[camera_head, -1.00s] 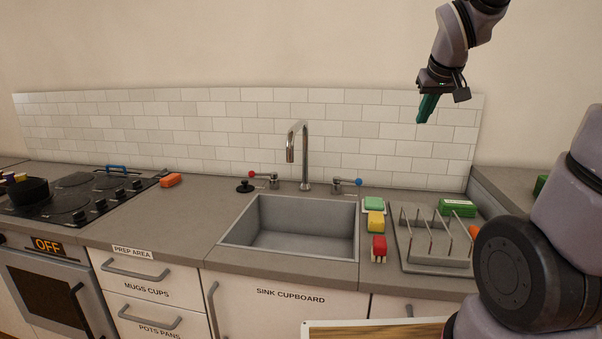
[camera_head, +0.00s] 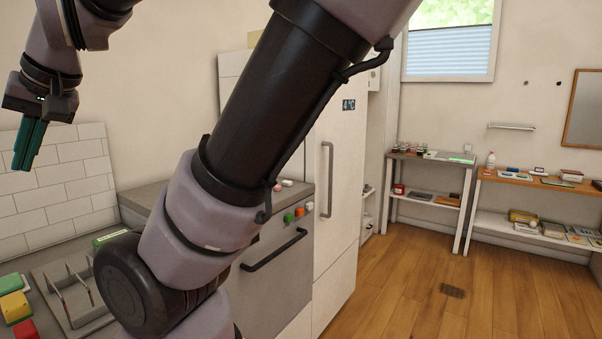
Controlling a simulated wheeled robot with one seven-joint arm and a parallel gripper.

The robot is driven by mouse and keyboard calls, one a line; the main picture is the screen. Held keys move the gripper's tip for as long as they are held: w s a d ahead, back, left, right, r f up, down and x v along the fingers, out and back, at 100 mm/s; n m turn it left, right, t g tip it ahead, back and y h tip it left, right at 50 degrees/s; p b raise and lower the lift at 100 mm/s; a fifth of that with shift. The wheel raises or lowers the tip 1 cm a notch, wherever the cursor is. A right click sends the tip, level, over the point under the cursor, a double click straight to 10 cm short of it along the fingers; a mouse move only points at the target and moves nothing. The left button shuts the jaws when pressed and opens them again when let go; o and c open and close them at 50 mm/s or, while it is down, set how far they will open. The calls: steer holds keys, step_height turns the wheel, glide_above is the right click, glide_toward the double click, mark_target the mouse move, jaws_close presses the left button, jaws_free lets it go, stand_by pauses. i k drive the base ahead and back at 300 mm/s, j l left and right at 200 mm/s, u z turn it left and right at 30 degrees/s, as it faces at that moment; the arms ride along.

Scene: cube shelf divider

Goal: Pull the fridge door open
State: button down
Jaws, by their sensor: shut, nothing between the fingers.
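The fridge is the tall white unit with a small temperature display reading about 4 °C, right of my arm. Its fridge door (camera_head: 342,150) looks closed and carries a long vertical grey handle (camera_head: 327,180). My arm crosses in front and hides part of the white unit's left side. My gripper (camera_head: 28,150) has green fingers that point down, shut and empty. It hangs at the far left in front of the tiled wall, well apart from the fridge door and its handle.
A grey appliance with a dark bar handle (camera_head: 274,250) and coloured knobs stands left of the fridge. A dish rack (camera_head: 75,290) and sponges lie on the counter at lower left. Shelves (camera_head: 430,175) stand at the back right. The wooden floor (camera_head: 420,290) before them is clear.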

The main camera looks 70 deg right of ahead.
mark_target(336, 145)
steer(key=z, duration=2.55)
steer(key=i+l, duration=0.25)
steer(key=i, duration=0.3)
steer(key=i+l+z, duration=0.15)
steer(key=i, duration=0.35)
steer(key=l, duration=0.05)
